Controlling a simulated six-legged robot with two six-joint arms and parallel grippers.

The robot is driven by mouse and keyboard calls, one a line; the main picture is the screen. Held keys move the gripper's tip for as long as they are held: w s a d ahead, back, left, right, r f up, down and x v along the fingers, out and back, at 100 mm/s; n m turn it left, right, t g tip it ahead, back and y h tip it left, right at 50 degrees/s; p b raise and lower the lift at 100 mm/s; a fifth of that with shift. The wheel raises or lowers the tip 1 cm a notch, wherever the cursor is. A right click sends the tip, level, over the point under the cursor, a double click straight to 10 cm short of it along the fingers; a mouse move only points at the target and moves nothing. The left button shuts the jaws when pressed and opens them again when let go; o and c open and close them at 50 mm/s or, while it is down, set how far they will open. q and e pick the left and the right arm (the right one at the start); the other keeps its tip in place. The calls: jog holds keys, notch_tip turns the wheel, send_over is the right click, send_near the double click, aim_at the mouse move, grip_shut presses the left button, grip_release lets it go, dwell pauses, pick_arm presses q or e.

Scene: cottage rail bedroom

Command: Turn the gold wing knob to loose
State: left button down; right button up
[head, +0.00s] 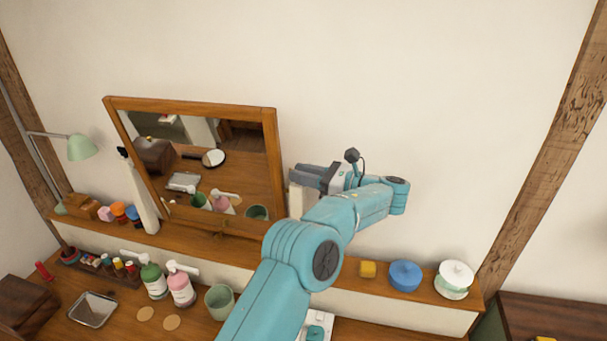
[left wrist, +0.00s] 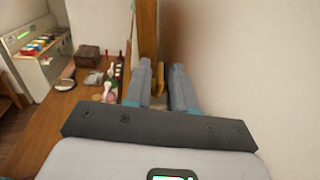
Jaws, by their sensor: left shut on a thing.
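The wooden-framed mirror (head: 190,103) stands tilted on the shelf against the wall. My left gripper (head: 303,178) is at the right side of its frame, its fingers pointing left toward it. In the left wrist view, the frame's edge shows as a wooden upright (left wrist: 144,35) just ahead of the fingers. A small gold piece, apparently the gold wing knob (left wrist: 159,88), shows between the two grey fingers (left wrist: 161,75), which are closed on it. In the head view the knob is hidden by my gripper and arm. Its turn angle and any marking cannot be made out. My right gripper is out of view.
Pump bottles (head: 180,287) and a green cup (head: 219,301) are below.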

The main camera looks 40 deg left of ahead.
pick_arm(q)
jog(key=shift+f+n+g, duration=0.2)
jog(key=shift+n+g, duration=0.1)
jog(key=shift+g, duration=0.3)
jog(key=c, duration=1.3)
grip_release()
jog(key=shift+o, duration=0.2)
jog(key=shift+r, duration=0.15)
jog(key=shift+d, duration=0.1)
